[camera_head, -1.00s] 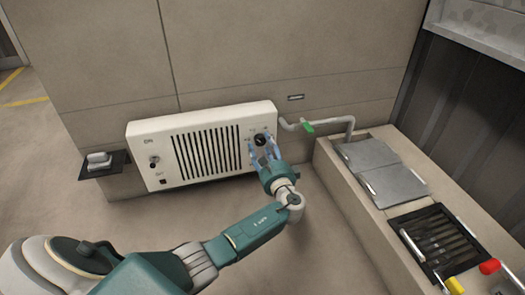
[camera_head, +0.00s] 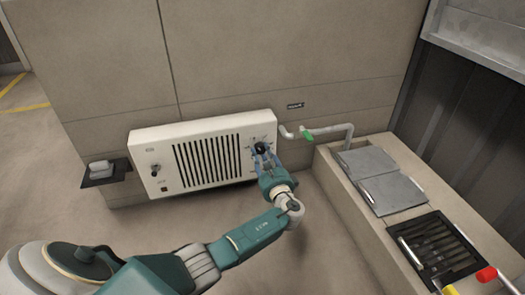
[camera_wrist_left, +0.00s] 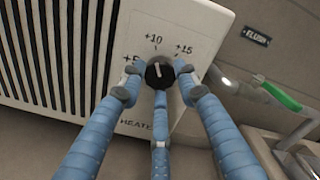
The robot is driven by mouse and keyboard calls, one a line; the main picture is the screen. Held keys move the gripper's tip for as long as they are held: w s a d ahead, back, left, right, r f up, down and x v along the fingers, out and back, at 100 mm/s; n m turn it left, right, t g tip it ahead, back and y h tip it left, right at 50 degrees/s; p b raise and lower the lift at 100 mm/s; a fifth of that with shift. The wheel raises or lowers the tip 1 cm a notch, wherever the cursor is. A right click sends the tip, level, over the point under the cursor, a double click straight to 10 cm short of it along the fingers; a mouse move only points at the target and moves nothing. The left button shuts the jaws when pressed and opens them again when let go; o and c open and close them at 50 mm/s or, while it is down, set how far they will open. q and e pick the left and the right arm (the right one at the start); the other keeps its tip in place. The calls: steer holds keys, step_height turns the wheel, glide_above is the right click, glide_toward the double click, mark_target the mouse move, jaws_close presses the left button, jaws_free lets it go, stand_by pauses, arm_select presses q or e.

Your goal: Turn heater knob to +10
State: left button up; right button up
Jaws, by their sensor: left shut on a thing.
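The white heater (camera_head: 205,155) hangs on the wall, with dark vertical slats on its front. Its black knob (camera_wrist_left: 159,73) sits at the heater's right end, and it also shows in the head view (camera_head: 260,147). Marks +5, +10 and +15 are printed around the knob, and its light pointer line is near +10, tilted slightly left of upright. My left gripper (camera_wrist_left: 157,84) has its blue fingers around the knob, with fingertips at its left, right and lower sides. It also shows in the head view (camera_head: 263,156). My right gripper is not in view.
A pipe with a green handle (camera_head: 307,134) is right of the heater. A counter with grey lids (camera_head: 390,192) and a dark grated recess (camera_head: 435,240) runs along the right. A small shelf (camera_head: 107,174) is left of the heater.

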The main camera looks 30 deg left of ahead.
arm_select(q)
steer(key=o, duration=1.2)
steer(key=shift+c, duration=0.2)
steer(key=shift+d, duration=0.1)
steer(key=v, duration=1.2)
steer(key=shift+w, duration=0.1)
